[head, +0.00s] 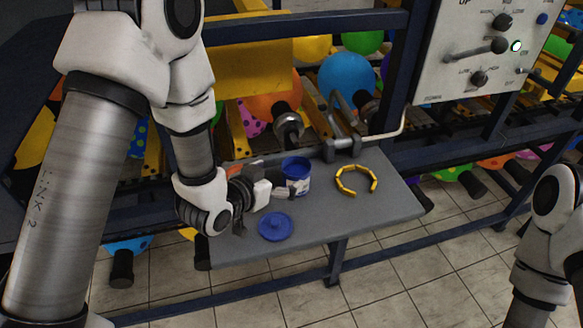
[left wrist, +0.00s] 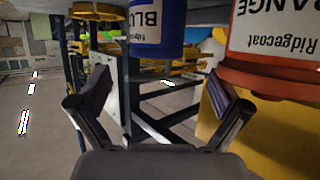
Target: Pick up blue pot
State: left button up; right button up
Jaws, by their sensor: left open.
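The blue pot (head: 299,186) stands upright on the grey shelf (head: 390,212), open at the top, with a white label. In the left wrist view the blue pot (left wrist: 158,42) shows at the top centre, beyond the fingertips. My left gripper (head: 268,188) is low over the shelf, just left of the pot. Its fingers are spread wide in the left wrist view (left wrist: 158,95), with nothing between them. I cannot tell whether a finger touches the pot. My right gripper is out of view.
An orange pot (left wrist: 275,40) is close beside the blue one, mostly hidden behind my gripper in the head view. A blue lid (head: 276,227) lies in front. A yellow segmented ring (head: 356,181) lies to the right. A machine frame and balloons are behind; the shelf's right end is clear.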

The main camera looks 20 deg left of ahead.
aim_at(304, 164)
pick_arm(q)
jog(key=w+p, duration=0.1)
jog(key=w+d+p, duration=0.2)
jog(key=w, duration=0.1)
jog(key=shift+f, duration=0.35)
jog(key=shift+w+d+f, duration=0.1)
jog(key=shift+w+f, duration=0.35)
jog(key=shift+w, duration=0.2)
jog(key=shift+w+f, duration=0.45)
jog(key=shift+w, duration=0.15)
jog(key=shift+s+d+r, duration=0.1)
jog(key=shift+s, duration=0.05)
jog(key=c, duration=1.4)
